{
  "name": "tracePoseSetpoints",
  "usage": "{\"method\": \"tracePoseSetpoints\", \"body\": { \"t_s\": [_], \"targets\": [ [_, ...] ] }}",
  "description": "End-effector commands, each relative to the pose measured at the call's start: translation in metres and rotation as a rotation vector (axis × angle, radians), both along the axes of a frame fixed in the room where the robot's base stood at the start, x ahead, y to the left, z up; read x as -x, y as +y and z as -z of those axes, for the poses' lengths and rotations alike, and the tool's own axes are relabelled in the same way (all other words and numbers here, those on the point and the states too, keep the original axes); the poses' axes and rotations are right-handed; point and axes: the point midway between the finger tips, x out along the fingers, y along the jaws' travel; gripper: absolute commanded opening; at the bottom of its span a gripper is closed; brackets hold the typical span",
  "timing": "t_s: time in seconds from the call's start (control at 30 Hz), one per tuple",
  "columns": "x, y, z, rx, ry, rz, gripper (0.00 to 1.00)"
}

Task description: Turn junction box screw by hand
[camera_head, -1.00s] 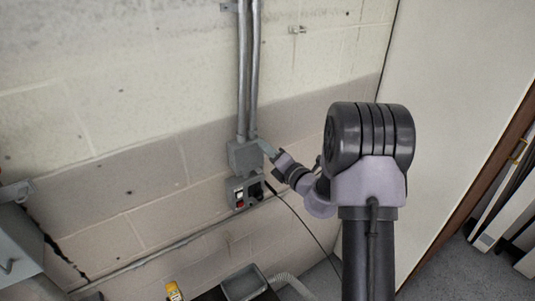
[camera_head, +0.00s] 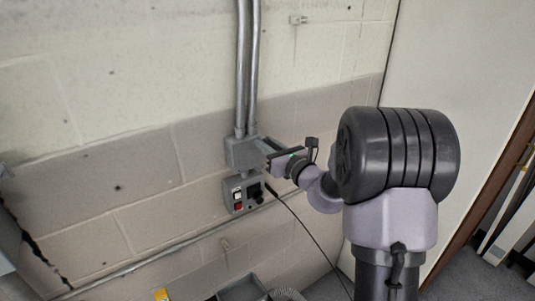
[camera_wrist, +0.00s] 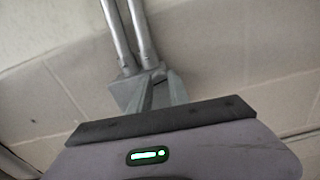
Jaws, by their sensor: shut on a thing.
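The grey junction box (camera_head: 238,153) is on the block wall at the lower end of two metal conduits. It also shows in the wrist view (camera_wrist: 119,93), partly behind my fingers. My gripper (camera_head: 268,151) reaches in from the right, its fingertips at the right part of the box. In the wrist view my gripper's fingers (camera_wrist: 161,73) come together at the box, just below the conduits. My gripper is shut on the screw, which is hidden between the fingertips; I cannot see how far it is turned.
A grey control box (camera_head: 242,193) with a red switch and a black knob is just below the junction box. A black cable hangs from it. The two conduits (camera_head: 247,80) run up the wall. A white panel (camera_head: 460,90) stands to the right.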

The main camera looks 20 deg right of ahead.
Motion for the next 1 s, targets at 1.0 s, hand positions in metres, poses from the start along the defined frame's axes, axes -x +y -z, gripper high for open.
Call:
{"method": "tracePoseSetpoints", "body": {
  "t_s": [1.0],
  "targets": [
    [0.0003,0.0011,0.0038,0.772,-0.151,0.001,0.0]
  ]
}}
